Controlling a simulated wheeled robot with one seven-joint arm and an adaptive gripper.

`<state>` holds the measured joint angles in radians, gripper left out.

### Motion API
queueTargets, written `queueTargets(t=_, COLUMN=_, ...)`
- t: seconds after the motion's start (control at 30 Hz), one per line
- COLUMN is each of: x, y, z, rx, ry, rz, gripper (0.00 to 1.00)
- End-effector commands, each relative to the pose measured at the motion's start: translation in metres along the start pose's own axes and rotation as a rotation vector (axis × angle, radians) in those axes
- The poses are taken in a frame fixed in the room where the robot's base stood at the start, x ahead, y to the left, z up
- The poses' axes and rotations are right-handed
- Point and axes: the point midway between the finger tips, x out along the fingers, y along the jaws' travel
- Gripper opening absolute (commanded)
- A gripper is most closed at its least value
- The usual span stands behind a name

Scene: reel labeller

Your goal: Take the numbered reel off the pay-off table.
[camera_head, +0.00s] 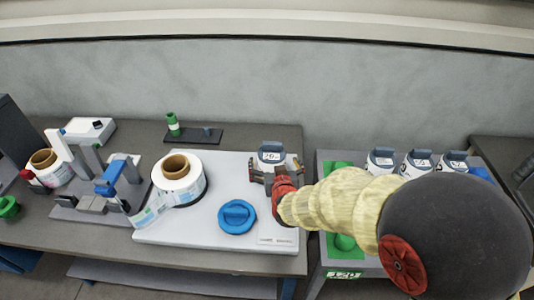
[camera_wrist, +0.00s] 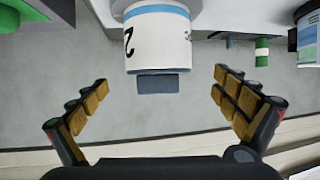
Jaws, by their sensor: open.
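The numbered reel (camera_head: 271,153) is white with a dark blue-grey top and a number on its side. It stands at the back right of the white pay-off table (camera_head: 215,250). In the wrist view the reel (camera_wrist: 158,42) shows a black "2", a light blue band and a grey-blue tab. My gripper (camera_head: 273,170) is open around the reel's place in the head view. In the wrist view its two fingers (camera_wrist: 160,80) stand wide apart, one to each side of the reel's lower end, with clear gaps. No contact shows.
A blue knob (camera_head: 237,216) and a label roll (camera_head: 178,178) occupy the white table. A labelling device (camera_head: 112,180) stands left. Several similar numbered reels (camera_head: 420,162) stand on the right bench.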

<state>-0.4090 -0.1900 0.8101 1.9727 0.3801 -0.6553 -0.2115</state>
Motion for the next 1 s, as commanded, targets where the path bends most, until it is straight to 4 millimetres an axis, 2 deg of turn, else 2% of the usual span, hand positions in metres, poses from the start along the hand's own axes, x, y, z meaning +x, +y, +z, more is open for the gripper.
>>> queueTargets(t=0.5, x=0.061, y=0.002, z=0.001, rx=0.0, ry=-0.001, rz=0.0, gripper=0.98)
queueTargets(t=0.8, x=0.064, y=0.001, z=0.0, rx=0.0, ry=-0.001, rz=-0.001, gripper=0.98)
queueTargets(t=1.0, x=0.064, y=0.001, z=0.0, rx=0.0, ry=-0.001, rz=-0.001, gripper=0.87)
